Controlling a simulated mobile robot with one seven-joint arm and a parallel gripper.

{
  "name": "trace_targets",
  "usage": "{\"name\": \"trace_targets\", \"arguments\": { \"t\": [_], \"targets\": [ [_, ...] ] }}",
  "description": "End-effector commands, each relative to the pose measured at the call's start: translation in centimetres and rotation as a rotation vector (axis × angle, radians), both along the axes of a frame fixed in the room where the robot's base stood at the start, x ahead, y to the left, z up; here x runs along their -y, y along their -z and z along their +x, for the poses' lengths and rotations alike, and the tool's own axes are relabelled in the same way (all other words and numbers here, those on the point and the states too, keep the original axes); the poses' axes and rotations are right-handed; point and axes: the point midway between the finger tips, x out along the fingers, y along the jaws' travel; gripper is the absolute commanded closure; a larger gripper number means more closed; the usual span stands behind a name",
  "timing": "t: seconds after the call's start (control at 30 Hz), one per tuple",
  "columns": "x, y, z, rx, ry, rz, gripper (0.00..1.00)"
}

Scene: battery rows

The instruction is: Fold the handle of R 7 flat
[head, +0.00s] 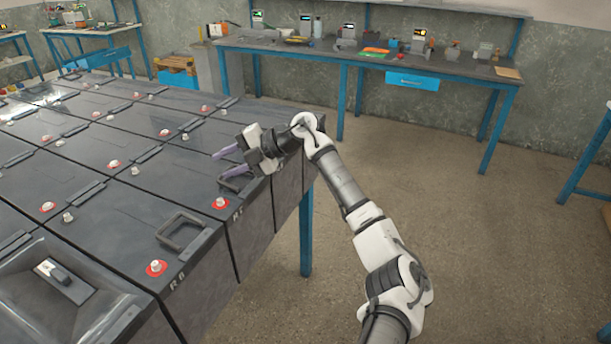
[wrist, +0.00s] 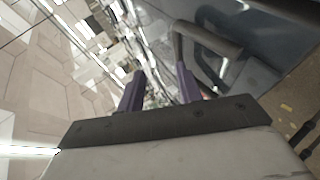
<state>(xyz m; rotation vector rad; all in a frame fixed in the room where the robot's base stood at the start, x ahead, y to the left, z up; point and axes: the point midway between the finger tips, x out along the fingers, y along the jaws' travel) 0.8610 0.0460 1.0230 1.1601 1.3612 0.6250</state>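The battery R 7 (head: 198,187) is a dark block at the right edge of the rows; its label looks like R 7 but is small. Its handle (head: 240,181) is a dark loop partly hidden behind my gripper, so I cannot tell its exact tilt in the head view. In the wrist view a grey handle bar (wrist: 208,38) stands up from the dark top, close to the right finger; contact is unclear. My gripper (head: 220,163) is over R 7, its purple fingers apart with nothing held between them; they also show in the wrist view (wrist: 160,76).
The nearer battery has a raised handle (head: 181,231) and a red terminal (head: 156,267). R 7's red terminal (head: 221,203) sits near its front edge. A workbench (head: 380,62) with tools stands behind. The floor (head: 470,200) on the right is clear.

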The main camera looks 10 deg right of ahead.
Motion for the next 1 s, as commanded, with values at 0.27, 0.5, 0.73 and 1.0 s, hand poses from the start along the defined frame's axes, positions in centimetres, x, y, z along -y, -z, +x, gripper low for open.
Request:
{"name": "trace_targets", "arguments": {
  "t": [0.27, 0.5, 0.73, 1.0],
  "targets": [
    [0.6, -0.6, -1.0, 0.188, -0.005, 0.267, 0.68],
    [2.1, -1.4, -2.1, 0.363, -0.005, 0.507, 0.68],
    [5.8, -1.3, -3.1, 0.452, 0.0, 0.612, 0.68],
    [11.0, 0.3, -4.2, 0.448, 0.001, 0.608, 0.68]
  ]
}}
